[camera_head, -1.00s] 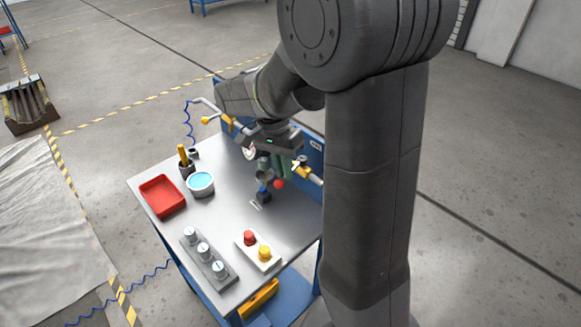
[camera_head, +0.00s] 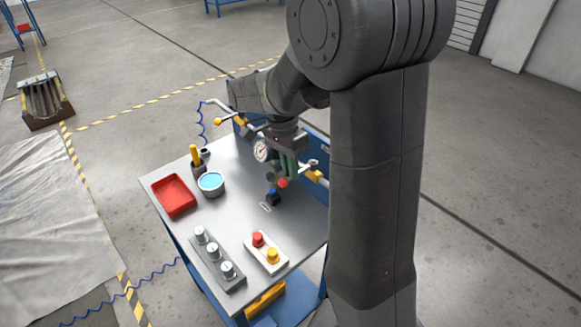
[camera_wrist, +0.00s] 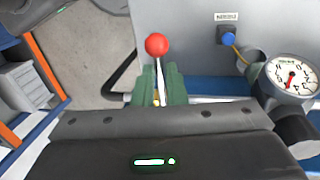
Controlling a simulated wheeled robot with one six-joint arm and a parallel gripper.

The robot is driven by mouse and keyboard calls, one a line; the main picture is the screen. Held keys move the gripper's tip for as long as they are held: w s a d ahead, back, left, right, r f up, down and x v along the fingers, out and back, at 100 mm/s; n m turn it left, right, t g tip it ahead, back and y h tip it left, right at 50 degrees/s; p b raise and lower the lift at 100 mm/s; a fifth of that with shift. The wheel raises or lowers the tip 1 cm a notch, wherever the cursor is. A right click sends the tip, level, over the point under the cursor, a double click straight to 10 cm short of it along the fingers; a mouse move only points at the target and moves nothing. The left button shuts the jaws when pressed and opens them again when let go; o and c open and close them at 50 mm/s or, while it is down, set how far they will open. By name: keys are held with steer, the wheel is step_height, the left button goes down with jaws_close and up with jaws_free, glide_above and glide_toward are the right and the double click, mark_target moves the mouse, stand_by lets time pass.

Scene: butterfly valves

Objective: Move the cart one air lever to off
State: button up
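The air lever (camera_wrist: 157,46) is a thin pale rod with a red ball on its end. In the wrist view it runs up between the two green fingers of my gripper (camera_wrist: 160,80), and the ball stands out past their tips. The fingers are close together on either side of the rod and look shut on it. In the head view the red ball (camera_head: 283,183) shows just below the fingers of my gripper (camera_head: 288,168), at the cart's pipe. The lever's pivot is hidden behind my gripper. A round pressure gauge (camera_wrist: 291,75) sits to the right.
The cart top (camera_head: 225,215) carries a red tray (camera_head: 173,196), a blue-filled bowl (camera_head: 211,182), a row of grey knobs (camera_head: 213,254) and a box with red and yellow buttons (camera_head: 266,252). A small blue-handled part (camera_wrist: 229,39) shows beside the gauge in the wrist view.

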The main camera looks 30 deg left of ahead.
steer(key=o, duration=0.4)
steer(key=shift+r, duration=0.15)
steer(key=a+r, duration=0.1)
steer(key=r, duration=0.8)
steer(key=a+r+b, duration=0.1)
steer(key=r, duration=0.3)
steer(key=shift+w+a+r, duration=0.2)
steer(key=shift+w+a, duration=0.15)
steer(key=shift+w, duration=0.05)
steer(key=shift+f, duration=0.15)
steer(key=d+f, duration=0.1)
steer(key=f, duration=0.3)
steer(key=d+f, duration=0.1)
steer(key=f, duration=0.4)
steer(key=f+p, duration=0.1)
steer(key=f, duration=0.3)
steer(key=shift+s+d+f, duration=0.2)
steer(key=shift+s+d, duration=0.2)
